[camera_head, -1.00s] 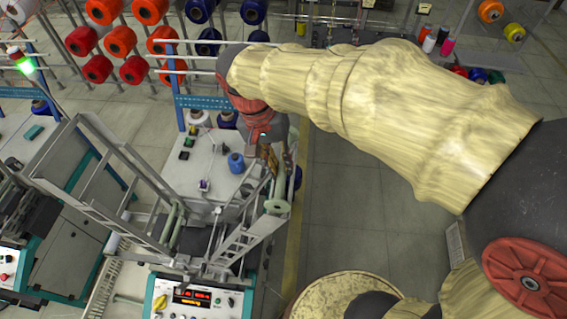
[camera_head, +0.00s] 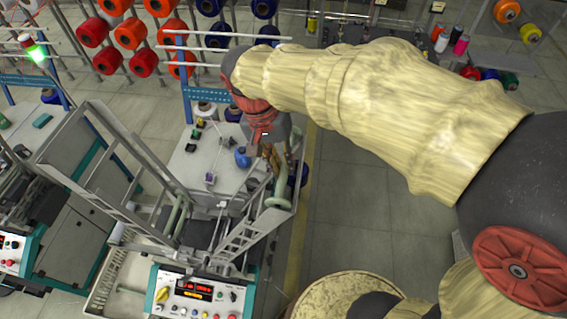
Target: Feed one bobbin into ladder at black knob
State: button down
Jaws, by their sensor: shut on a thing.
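My gripper (camera_head: 270,150) hangs at the end of the padded arm, over the right rear of the winding machine. It is shut on a pale green bobbin (camera_head: 282,186), a tube with a wider lower end. The bobbin is nearly upright, slightly tilted, at the upper end of the right-hand metal ladder (camera_head: 245,240). I cannot tell whether it touches the ladder rails. A black knob (camera_head: 233,296) is on the right of the control panel (camera_head: 200,292), below this ladder. The fingertips are partly hidden by the gripper body.
A second ladder (camera_head: 128,175) rises to the left, with a yellow knob (camera_head: 161,295) below it on the panel. A blue cone (camera_head: 242,158) stands on the machine top. A round tan surface (camera_head: 345,292) is at bottom centre. Open floor (camera_head: 355,215) lies to the right.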

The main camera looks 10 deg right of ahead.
jog(key=shift+w+a+f+b, duration=0.15)
jog(key=shift+a+f+b, duration=0.3)
jog(key=shift+f, duration=0.4)
jog(key=shift+w+a+f+b, duration=0.1)
jog(key=shift+a+f+b, duration=0.3)
jog(key=shift+f, duration=0.5)
jog(key=shift+w+a+f+b, duration=0.15)
jog(key=shift+a+f+b, duration=0.1)
jog(key=shift+f+b, duration=0.5)
jog(key=shift+f, duration=0.2)
jog(key=shift+w+a+f+b, duration=0.15)
jog(key=shift+a+f+b, duration=0.3)
jog(key=shift+f, duration=0.45)
jog(key=shift+w+a+f+b, duration=0.15)
jog(key=shift+a+f+b, duration=0.25)
jog(key=shift+f, duration=0.45)
jog(key=shift+w+a+f+b, duration=0.15)
jog(key=shift+a+f+b, duration=0.3)
jog(key=shift+f, duration=0.45)
jog(key=shift+d, duration=0.1)
jog(key=shift+w+a+f+b, duration=0.1)
jog(key=shift+a+f+b, duration=0.2)
jog(key=shift+f, duration=0.35)
jog(key=shift+w+a+f+b, duration=0.1)
jog(key=shift+a+f+b, duration=0.15)
jog(key=shift+f+b, duration=0.3)
jog(key=shift+w+a+f+b, duration=0.1)
jog(key=shift+a+f+b, duration=0.15)
jog(key=shift+f, duration=0.45)
